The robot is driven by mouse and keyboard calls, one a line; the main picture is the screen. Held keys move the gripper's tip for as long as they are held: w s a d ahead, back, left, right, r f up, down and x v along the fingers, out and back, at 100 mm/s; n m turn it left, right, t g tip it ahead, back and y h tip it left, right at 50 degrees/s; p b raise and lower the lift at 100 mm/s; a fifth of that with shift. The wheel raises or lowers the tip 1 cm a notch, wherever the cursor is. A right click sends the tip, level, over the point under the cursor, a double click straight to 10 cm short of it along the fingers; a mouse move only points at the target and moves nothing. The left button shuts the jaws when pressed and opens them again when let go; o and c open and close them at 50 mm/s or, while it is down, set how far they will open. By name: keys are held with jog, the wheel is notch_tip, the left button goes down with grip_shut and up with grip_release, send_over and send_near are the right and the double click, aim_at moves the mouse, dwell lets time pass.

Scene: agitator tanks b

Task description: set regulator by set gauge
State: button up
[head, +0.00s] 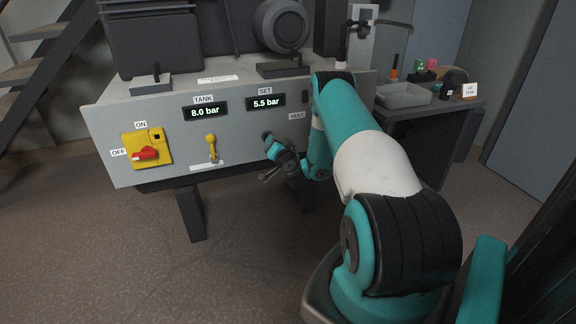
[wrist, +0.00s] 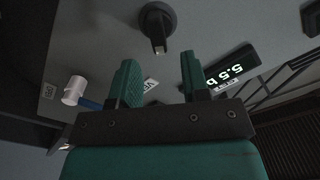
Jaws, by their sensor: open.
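The set gauge (head: 265,101) on the grey panel reads 5.5 bar in the head view. It also shows, turned and partly cut by the finger and bracket, in the wrist view (wrist: 232,68). The regulator knob, black with a protruding grip, is on the panel in the wrist view (wrist: 158,24). In the head view a dark knob (head: 267,136) shows just above my gripper (head: 277,163). In the wrist view my gripper (wrist: 158,62) is open and empty, with the knob beyond its fingertips, between their lines and apart from them.
The tank gauge (head: 205,111) reads 8.0 bar. A yellow switch with a red handle (head: 146,153) and a yellow lever (head: 211,146) are further left on the panel. A grey tray (head: 402,96) is on the right-hand bench. A white-and-blue part (wrist: 76,91) is left of my fingers.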

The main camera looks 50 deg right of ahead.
jog(key=b+v, duration=1.2)
jog(key=b, duration=1)
